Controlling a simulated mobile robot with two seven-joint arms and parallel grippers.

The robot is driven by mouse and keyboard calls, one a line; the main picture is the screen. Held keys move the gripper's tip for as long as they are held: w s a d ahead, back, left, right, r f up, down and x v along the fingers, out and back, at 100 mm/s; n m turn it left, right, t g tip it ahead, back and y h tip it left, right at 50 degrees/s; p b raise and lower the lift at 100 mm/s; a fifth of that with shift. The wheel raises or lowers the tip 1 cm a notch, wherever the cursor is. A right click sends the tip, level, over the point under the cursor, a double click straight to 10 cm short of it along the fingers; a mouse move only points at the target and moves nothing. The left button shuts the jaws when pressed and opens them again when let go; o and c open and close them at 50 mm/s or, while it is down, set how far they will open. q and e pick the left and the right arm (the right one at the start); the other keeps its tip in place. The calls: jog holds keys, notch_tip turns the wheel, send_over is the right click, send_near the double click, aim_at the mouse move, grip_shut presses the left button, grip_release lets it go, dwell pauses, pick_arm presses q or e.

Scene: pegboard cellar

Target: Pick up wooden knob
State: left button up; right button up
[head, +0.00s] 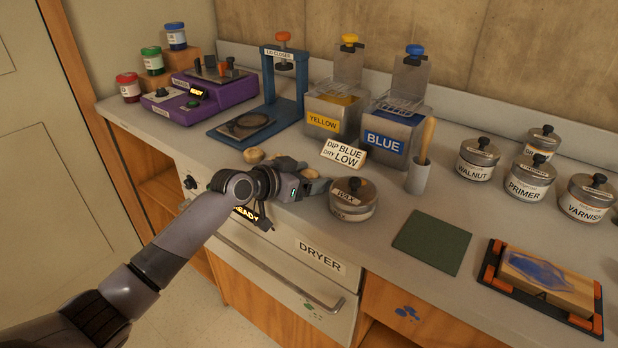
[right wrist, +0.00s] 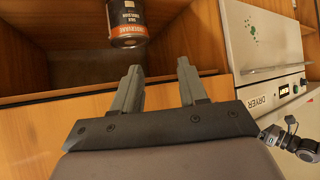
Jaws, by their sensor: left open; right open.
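Two small tan knobs sit on the counter in the head view. One wooden knob (head: 254,155) is behind my left gripper's wrist, and another wooden knob (head: 309,173) is partly hidden by the fingers. My left gripper (head: 318,184) is open, low over the counter, with its fingers close to the second knob and pointing toward the wax tin. I cannot tell whether they touch the knob. My right gripper (right wrist: 157,70) is open and empty in the right wrist view, in front of the wooden cabinet below the counter.
The wax tin (head: 352,199) stands just right of the left fingers. The sign (head: 344,154), yellow tank (head: 328,116) and blue tank (head: 386,134) are behind. A green mat (head: 432,242) lies right. The dryer (head: 320,262) is below. A dark can (right wrist: 126,25) stands in the cabinet.

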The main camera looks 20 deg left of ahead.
pick_arm(q)
jog(key=c, duration=1.1)
jog(key=shift+r, duration=0.15)
